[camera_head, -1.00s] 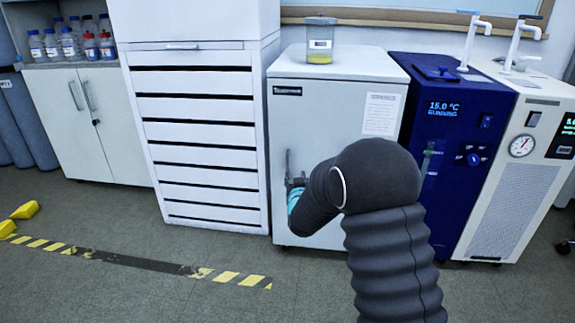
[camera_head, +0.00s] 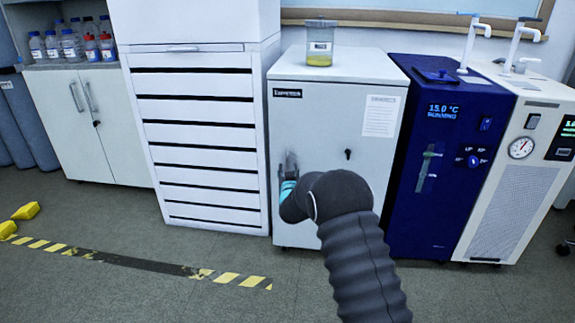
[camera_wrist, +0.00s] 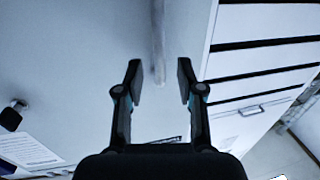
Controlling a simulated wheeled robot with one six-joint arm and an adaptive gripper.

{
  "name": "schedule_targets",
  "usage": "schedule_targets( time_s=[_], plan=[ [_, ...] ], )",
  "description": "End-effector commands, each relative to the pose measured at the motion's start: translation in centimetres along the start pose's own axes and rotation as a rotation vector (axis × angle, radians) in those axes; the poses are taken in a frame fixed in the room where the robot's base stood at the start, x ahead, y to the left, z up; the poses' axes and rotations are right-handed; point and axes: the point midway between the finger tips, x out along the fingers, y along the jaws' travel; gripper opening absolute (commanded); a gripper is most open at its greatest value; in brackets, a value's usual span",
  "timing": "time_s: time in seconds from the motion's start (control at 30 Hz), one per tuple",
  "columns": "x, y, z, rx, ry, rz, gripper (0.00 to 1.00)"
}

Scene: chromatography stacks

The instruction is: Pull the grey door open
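The grey door (camera_head: 330,120) is the front of a low grey cabinet in the head view and looks shut. It also shows in the wrist view (camera_wrist: 60,60). Its upright bar handle (camera_wrist: 158,40) is near the door's left edge, by the drawer unit. My gripper (camera_wrist: 159,82) is open at the handle, one finger on each side of the bar's end, with gaps visible on both sides. In the head view, my gripper (camera_head: 289,172) is small and partly hidden by my arm, as is the lower door.
A black knob (camera_head: 348,154) sits on the door's right half. A lidded container (camera_head: 320,45) with yellow liquid stands on top. A white drawer unit (camera_head: 200,140) is close on the left, a blue chiller (camera_head: 440,150) on the right. Striped tape (camera_head: 140,263) marks the open floor.

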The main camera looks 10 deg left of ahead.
Motion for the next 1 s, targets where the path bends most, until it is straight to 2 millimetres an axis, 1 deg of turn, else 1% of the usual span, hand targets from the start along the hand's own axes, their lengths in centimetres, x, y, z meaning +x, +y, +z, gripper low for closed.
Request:
schedule_targets(
  time_s=[0.03, 0.1, 0.3, 0.47, 0.7, 0.77, 0.8, 0.83, 0.87, 1.0],
  plan=[
    [0.8, 0.1, 0.0, 0.000, 0.001, 0.001, 0.38],
    [1.6, 0.1, 0.0, 0.000, 0.000, 0.001, 0.38],
    [3.2, 0.1, 0.0, 0.001, 0.000, 0.001, 0.38],
    [3.6, 0.1, 0.0, 0.001, -0.001, 0.001, 0.38],
    [3.6, 0.1, 0.0, 0.001, -0.001, 0.000, 0.38],
    [3.6, 0.1, 0.0, 0.001, -0.001, 0.000, 0.23],
    [3.6, 0.0, 0.0, 0.001, -0.001, 0.000, 0.13],
    [3.6, 0.0, 0.0, 0.001, -0.001, 0.000, 0.05],
    [3.6, 0.0, 0.0, 0.001, -0.001, 0.000, 0.00],
    [3.6, 0.0, 0.0, 0.001, -0.001, 0.000, 0.00]
  ],
)
